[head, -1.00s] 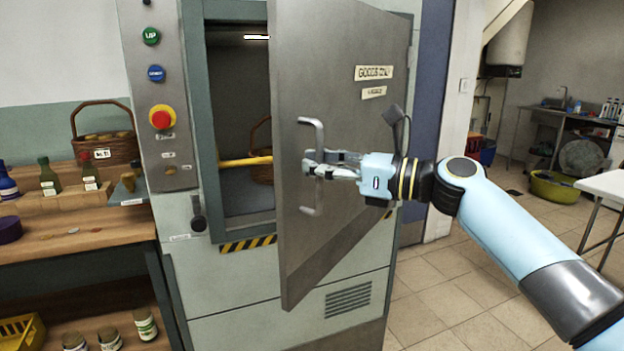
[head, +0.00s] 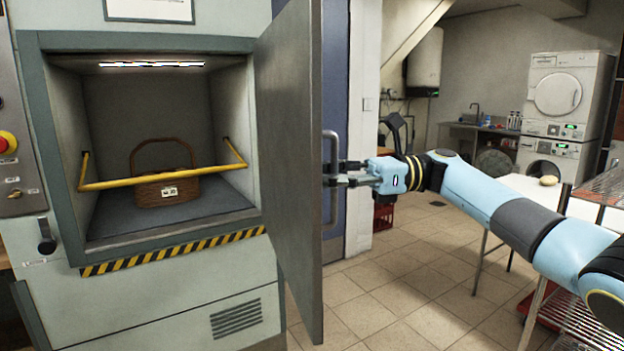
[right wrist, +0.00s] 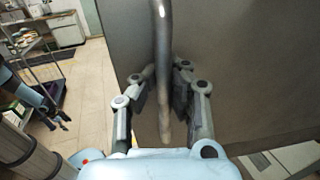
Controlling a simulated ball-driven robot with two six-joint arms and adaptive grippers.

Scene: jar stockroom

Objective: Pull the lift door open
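The lift door (head: 292,165) is a grey metal panel standing wide open, swung out from the right side of the lift opening and seen nearly edge-on. Its vertical bar handle (head: 333,205) is on the outer face and also shows in the right wrist view (right wrist: 162,50). My right gripper (head: 335,173) reaches it from the right, and its fingers are closed in on both sides of the bar; they also show in the right wrist view (right wrist: 162,90). Whether both pads touch the bar is hard to see.
Inside the lift (head: 235,190), a wicker basket (head: 168,190) with a label stands behind a yellow bar (head: 130,184). A white table (head: 520,187) and wire shelf stand at right. A red crate (head: 383,216) sits beyond the gripper. Tiled floor is free in front.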

